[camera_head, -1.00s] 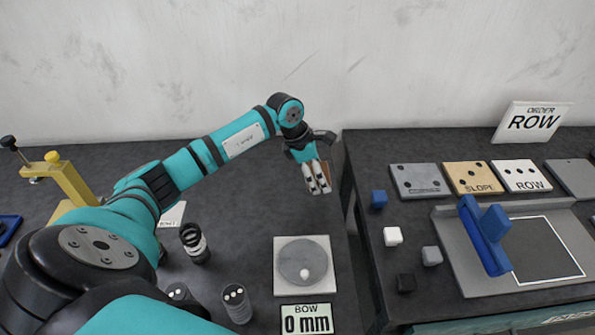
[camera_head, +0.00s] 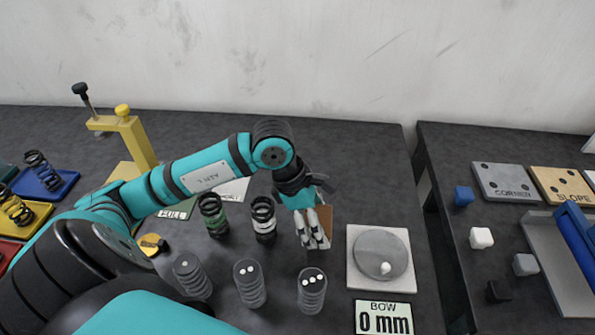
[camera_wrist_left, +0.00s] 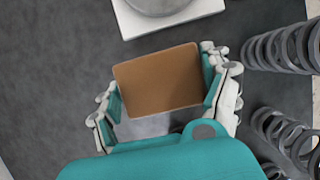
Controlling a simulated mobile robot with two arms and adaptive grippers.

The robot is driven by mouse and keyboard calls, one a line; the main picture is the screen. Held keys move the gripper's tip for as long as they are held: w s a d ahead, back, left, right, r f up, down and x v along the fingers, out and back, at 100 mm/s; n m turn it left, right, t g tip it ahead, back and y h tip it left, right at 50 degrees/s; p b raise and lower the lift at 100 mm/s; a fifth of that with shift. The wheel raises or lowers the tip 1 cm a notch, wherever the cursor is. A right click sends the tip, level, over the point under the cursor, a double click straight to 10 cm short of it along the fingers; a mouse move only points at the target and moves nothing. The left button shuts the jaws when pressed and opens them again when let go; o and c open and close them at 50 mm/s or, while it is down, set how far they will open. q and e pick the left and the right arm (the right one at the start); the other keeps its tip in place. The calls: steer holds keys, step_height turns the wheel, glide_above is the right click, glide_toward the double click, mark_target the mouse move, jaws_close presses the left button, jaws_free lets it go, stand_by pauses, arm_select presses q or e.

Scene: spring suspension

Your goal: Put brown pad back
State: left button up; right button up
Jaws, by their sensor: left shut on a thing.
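The brown pad (camera_wrist_left: 160,80) is a flat rectangular piece held between the two fingers of my left gripper (camera_wrist_left: 163,95) in the left wrist view. In the head view the brown pad (camera_head: 325,222) shows partly behind the fingers of my left gripper (camera_head: 314,238). The gripper is shut on it, above the dark table, just left of the grey plate with a round disc (camera_head: 358,283). The underside of the pad is hidden. My right gripper is not in view.
Springs (camera_head: 251,283) stand left of and below the gripper. A "BOW 0 mm" display (camera_head: 384,318) lies in front of the plate. A yellow clamp (camera_head: 133,135) and coloured trays (camera_head: 62,190) are at left. A gap separates the second table (camera_head: 440,150) at right.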

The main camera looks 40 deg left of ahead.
arm_select(q)
steer(key=w+a+p, duration=0.1)
steer(key=w+a, duration=0.2)
steer(key=w+a+p, duration=0.1)
steer(key=w+a, duration=0.2)
steer(key=w, duration=0.1)
steer(key=w+a+f+p, duration=0.1)
steer(key=w+a, duration=0.1)
steer(key=w, duration=0.1)
steer(key=shift+w+a+p, duration=0.35)
steer(key=shift+a, duration=0.05)
steer(key=shift+w+a+f, duration=0.15)
steer(key=shift+w+a, duration=0.2)
steer(key=shift+w, duration=0.1)
step_height(320, 180, down, 3)
steer(key=shift+f+p, duration=0.1)
steer(key=shift+p, duration=0.75)
steer(key=shift+a+f, duration=0.1)
steer(key=shift+f, duration=0.1)
steer(key=shift+f+b, duration=0.25)
steer(key=shift+b, duration=0.05)
steer(key=o, duration=1)
steer(key=shift+r, duration=0.1)
steer(key=shift+c, duration=0.2)
